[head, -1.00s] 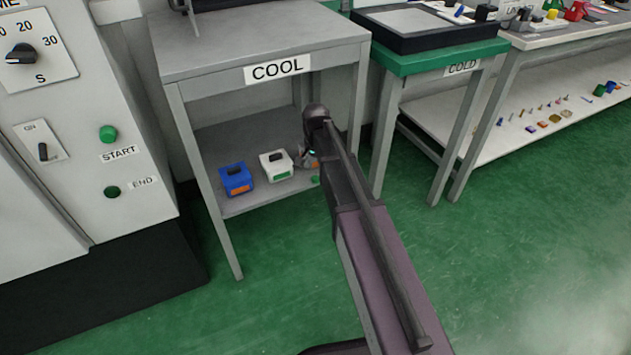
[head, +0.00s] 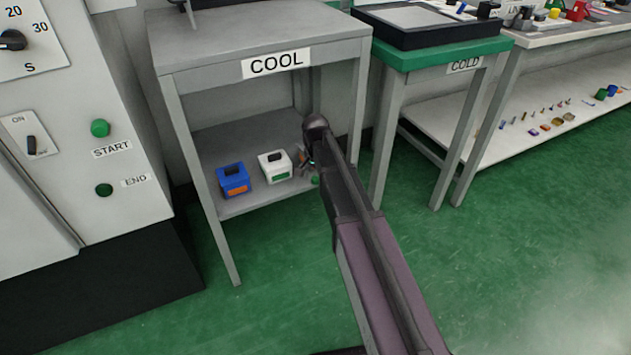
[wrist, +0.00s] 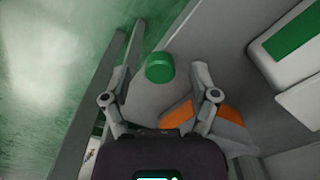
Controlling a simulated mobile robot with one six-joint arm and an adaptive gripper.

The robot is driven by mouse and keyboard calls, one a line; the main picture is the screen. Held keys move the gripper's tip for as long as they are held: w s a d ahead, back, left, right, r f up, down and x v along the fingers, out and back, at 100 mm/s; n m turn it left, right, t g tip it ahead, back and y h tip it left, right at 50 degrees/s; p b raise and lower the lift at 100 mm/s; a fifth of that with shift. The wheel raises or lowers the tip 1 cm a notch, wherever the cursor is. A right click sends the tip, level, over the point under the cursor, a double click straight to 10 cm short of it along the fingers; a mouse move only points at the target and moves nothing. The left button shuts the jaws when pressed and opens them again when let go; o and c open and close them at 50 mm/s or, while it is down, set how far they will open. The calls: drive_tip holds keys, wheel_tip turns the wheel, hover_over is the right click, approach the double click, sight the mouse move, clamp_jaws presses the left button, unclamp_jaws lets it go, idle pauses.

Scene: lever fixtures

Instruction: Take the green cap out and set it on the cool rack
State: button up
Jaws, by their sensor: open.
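The green cap (head: 315,181) is a small round piece at the lower shelf of the COOL table, right of the white box. In the wrist view the green cap (wrist: 160,67) lies between and slightly beyond my two fingertips, with a gap on each side. My gripper (wrist: 162,75) is open and empty. In the head view my gripper (head: 311,163) is under the table top near the shelf's right end, mostly hidden by my arm. The grey table labelled COOL (head: 260,55) stands in the middle.
A blue box (head: 233,179) and a white box (head: 275,166) stand on the lower shelf (head: 250,201). An orange patch (wrist: 180,115) shows behind my right finger. The green-topped COLD table (head: 430,56) is to the right. Green floor in front is clear.

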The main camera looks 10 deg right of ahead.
sight(315, 178)
drive_tip(key=c, duration=0.8)
drive_tip(key=shift+c, duration=0.2)
drive_tip(key=shift+r, duration=0.15)
wheel_tip(315, 178, up, 4)
drive_tip(key=p, duration=0.4)
drive_tip(key=shift+f, duration=0.2)
drive_tip(key=s+d+r+p, duration=0.1)
drive_tip(key=s, duration=1.5)
drive_tip(key=shift+r, duration=0.1)
wheel_tip(315, 178, up, 6)
drive_tip(key=p, duration=0.6)
